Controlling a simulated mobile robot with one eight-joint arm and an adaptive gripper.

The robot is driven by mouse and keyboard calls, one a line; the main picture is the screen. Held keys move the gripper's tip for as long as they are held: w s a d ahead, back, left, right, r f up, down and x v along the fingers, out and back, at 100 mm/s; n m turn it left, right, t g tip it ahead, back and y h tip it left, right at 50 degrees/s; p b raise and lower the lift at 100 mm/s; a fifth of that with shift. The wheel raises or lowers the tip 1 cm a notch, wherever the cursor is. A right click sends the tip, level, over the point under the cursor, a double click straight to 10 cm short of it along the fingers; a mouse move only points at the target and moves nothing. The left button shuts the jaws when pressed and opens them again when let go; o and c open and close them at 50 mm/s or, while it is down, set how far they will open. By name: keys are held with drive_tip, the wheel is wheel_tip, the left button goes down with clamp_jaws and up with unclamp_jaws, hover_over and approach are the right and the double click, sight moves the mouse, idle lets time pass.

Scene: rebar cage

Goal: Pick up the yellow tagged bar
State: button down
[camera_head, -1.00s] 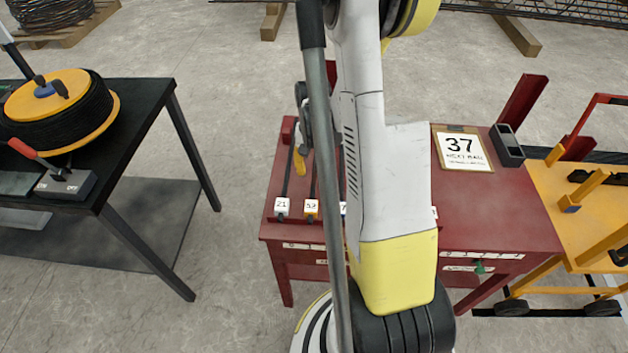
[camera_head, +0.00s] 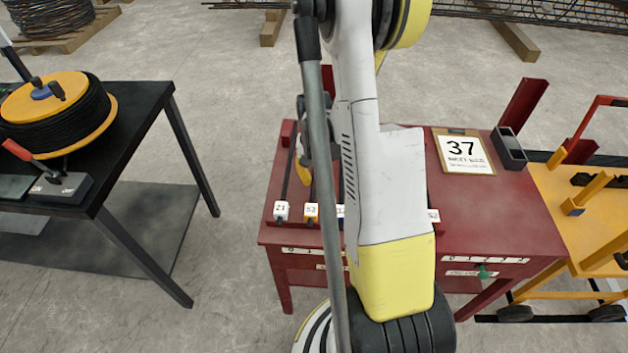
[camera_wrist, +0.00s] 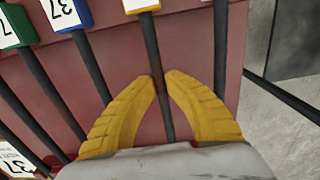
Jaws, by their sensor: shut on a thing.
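The yellow tagged bar (camera_wrist: 153,50) is a thin dark rod with a yellow-orange tag (camera_wrist: 141,5) at its end. In the head view its tag (camera_head: 311,211) reads 52 and lies near the front edge of the red table. My gripper (camera_wrist: 161,82) has its two yellow fingers closed on the bar's shaft, one fingertip on each side. In the head view a yellow finger (camera_head: 303,173) shows beside the bar; the rest is hidden behind my arm. The bar appears to lie level with its neighbours; whether it is lifted I cannot tell.
Beside it lie bars with a white tag (camera_head: 281,210), a blue tag (camera_wrist: 66,13) and a green tag (camera_wrist: 14,25). The red table (camera_head: 500,220) also bears a sign reading 37 (camera_head: 463,152) and a dark tray (camera_head: 508,148). A black table (camera_head: 130,130) stands left, a yellow cart (camera_head: 595,215) right.

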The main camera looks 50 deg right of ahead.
drive_tip(key=shift+r, duration=0.1)
drive_tip(key=r+p, duration=0.1)
drive_tip(key=r, duration=0.2)
drive_tip(key=r+p, duration=0.1)
drive_tip(key=shift+s+d+r+p, duration=0.15)
drive_tip(key=shift+d+r+p, duration=0.2)
drive_tip(key=s+d+r+p, duration=0.3)
drive_tip(key=d+r, duration=0.3)
drive_tip(key=d, duration=0.4)
drive_tip(key=shift+s, duration=0.6)
